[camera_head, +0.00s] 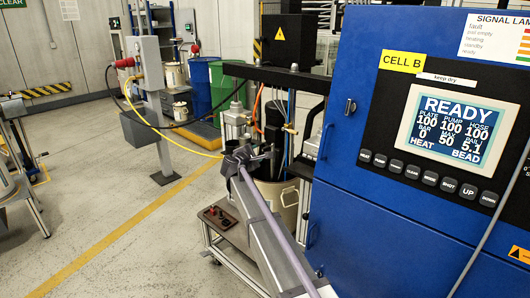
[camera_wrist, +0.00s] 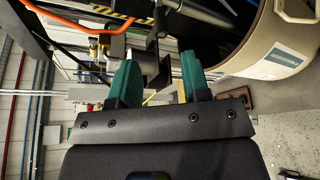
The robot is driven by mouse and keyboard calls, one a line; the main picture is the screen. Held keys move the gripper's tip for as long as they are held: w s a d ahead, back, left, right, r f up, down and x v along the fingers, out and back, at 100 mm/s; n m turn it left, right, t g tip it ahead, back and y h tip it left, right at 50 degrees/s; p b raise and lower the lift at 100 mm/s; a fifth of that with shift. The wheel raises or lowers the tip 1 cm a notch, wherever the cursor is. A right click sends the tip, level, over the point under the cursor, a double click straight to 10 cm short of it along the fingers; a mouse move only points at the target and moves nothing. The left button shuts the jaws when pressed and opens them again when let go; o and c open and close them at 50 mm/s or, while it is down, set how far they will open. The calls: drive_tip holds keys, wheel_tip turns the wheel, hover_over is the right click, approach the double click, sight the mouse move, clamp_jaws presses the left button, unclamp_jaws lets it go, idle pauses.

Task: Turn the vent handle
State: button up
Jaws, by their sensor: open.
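My gripper (camera_head: 246,155) is at the pump, above the drum, in the head view. In the wrist view its two green fingers (camera_wrist: 160,78) stand apart with a clear gap between them. A dark bar-like part (camera_wrist: 158,45) lies just beyond the gap; I cannot tell whether it is the vent handle. In the head view a small brass fitting (camera_head: 290,128) sits right of the gripper. The cream drum (camera_head: 283,203) stands below the pump and also shows at the wrist view's upper right (camera_wrist: 285,50).
The blue cabinet (camera_head: 345,190) with a READY screen (camera_head: 450,128) stands close on the right. Orange and dark hoses and a black crossbeam (camera_head: 275,76) surround the pump.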

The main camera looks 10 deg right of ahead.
sight(262, 150)
drive_tip(key=b+x, duration=0.2)
drive_tip(key=x, duration=0.8)
drive_tip(key=shift+w, duration=0.1)
clamp_jaws()
